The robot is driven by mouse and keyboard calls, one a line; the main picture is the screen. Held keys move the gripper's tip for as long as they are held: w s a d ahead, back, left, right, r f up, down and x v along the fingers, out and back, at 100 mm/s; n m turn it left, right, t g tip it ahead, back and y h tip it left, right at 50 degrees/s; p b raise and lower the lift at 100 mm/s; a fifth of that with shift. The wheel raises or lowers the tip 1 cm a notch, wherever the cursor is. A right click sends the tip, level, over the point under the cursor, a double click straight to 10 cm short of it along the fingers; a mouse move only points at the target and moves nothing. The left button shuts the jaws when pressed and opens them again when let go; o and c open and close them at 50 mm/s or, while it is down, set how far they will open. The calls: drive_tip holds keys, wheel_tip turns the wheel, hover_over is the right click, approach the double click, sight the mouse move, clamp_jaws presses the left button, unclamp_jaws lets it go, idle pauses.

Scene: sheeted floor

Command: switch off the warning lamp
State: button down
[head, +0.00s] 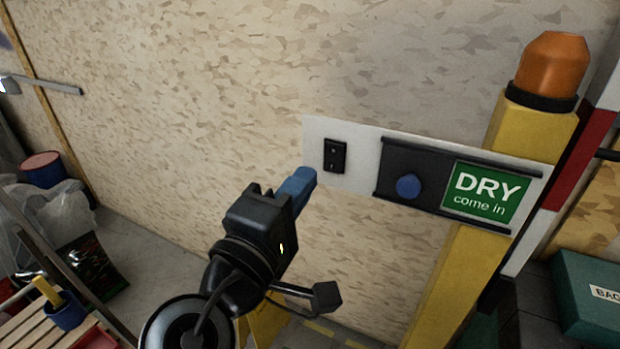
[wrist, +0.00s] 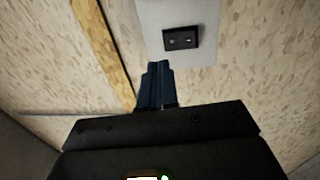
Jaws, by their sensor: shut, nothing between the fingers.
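The warning lamp (head: 551,66) is an orange dome on a black ring atop a yellow post; it looks unlit. A black rocker switch (head: 335,155) sits near the left end of a white panel (head: 316,140) in front of the wall. The switch also shows in the wrist view (wrist: 181,39), above and right of the fingertips. My gripper (head: 304,178), with blue fingers, is shut and empty. Its tips are just below and left of the switch in the head view; whether they touch the panel I cannot tell. In the wrist view the gripper (wrist: 158,66) points toward the panel.
Right of the switch, the panel carries a dark slide with a blue knob (head: 408,186) and a green "DRY come in" sign (head: 485,191). A yellow post (head: 462,285) stands behind the panel. A teal box (head: 590,300) is at right. Bags and a wooden pallet crowd the left.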

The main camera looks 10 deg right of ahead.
drive_tip(key=v, duration=0.3)
drive_tip(key=r+v, duration=0.1)
drive_tip(key=v, duration=0.1)
drive_tip(key=shift+s+a+r+b, duration=0.15)
drive_tip(key=shift+s+a+b, duration=0.05)
drive_tip(key=shift+s+b, duration=0.2)
